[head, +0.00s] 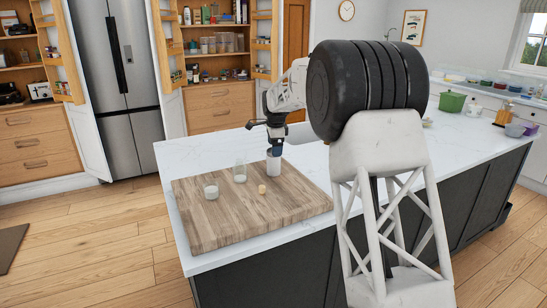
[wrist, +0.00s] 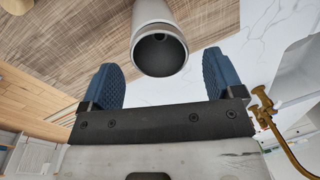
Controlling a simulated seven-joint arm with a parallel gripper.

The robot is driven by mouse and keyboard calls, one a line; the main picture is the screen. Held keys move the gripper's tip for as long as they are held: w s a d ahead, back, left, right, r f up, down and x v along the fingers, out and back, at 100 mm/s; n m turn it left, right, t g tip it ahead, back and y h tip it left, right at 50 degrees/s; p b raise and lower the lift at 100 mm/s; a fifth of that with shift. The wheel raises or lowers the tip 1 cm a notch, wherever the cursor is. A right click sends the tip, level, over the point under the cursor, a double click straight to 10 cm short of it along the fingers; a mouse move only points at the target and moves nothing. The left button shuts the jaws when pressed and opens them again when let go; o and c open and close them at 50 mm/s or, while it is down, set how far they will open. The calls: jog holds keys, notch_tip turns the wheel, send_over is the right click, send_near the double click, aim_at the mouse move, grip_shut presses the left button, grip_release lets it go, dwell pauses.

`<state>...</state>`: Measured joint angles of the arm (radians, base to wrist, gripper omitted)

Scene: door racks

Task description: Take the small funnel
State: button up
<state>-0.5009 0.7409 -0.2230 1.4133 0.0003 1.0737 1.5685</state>
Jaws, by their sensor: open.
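My gripper (head: 274,145) is over the back edge of the wooden board on the island. It also shows in the wrist view (wrist: 162,80), where its two blue fingers are apart. A pale grey-white cylinder (wrist: 158,32) with a dark round opening lies ahead of and between the fingertips in that view, with no clear contact. In the head view a pale upright container (head: 273,167) stands just below the gripper, partly hidden by it. I cannot pick out a small funnel for certain in either view.
The wooden board (head: 215,222) also bears a glass jar with white contents (head: 211,191), a clear glass (head: 240,173) and a small tan piece (head: 262,189). Open cupboards with door racks (head: 262,45) stand behind. A green pot (head: 452,103) is far right on the island.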

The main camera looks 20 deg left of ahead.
jog(key=shift+f, duration=0.7)
jog(key=shift+c, duration=0.2)
jog(key=c, duration=1)
